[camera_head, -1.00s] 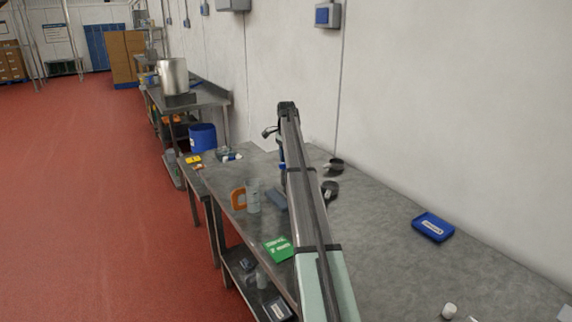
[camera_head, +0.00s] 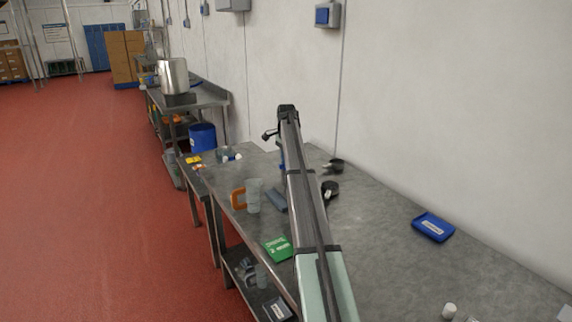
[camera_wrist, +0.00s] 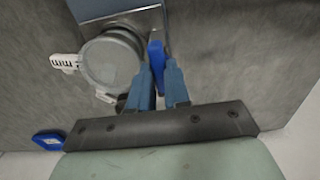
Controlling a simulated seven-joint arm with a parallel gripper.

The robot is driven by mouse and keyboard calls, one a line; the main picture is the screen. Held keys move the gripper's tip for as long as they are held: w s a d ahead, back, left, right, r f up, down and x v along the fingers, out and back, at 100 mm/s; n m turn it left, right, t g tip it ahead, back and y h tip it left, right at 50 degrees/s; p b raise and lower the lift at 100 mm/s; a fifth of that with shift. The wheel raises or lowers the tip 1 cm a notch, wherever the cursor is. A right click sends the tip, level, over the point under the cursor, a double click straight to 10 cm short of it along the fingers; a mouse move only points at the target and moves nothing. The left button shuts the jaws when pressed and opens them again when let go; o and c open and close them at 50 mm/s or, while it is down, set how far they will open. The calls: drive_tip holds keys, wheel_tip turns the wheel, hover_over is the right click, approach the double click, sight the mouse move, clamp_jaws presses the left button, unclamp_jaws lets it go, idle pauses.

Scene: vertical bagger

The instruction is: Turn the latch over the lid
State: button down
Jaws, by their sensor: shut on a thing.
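In the wrist view a round grey lid (camera_wrist: 112,62) sits on a metal plate (camera_wrist: 150,22). A bright blue latch (camera_wrist: 156,52) stands upright beside the lid's right edge. My gripper (camera_wrist: 159,68) has its two blue-grey fingers on either side of the latch's lower part and is shut on it. The finger bases partly hide what lies below the lid. In the head view my arm covers the far part of the table, and the lid and latch cannot be made out there.
The steel table (camera_head: 385,215) holds a grey cup (camera_head: 254,196), an orange ring-shaped thing (camera_head: 238,198), a green card (camera_head: 278,249), a blue tray (camera_head: 433,227) and dark cups (camera_head: 330,188). A white wall (camera_head: 450,110) runs along the right. The table's middle right is clear.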

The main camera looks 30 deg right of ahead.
drive_tip(key=shift+m, duration=9)
drive_tip(key=c, duration=0.9)
unclamp_jaws()
drive_tip(key=shift+r, duration=0.1)
drive_tip(key=shift+r, duration=2.45)
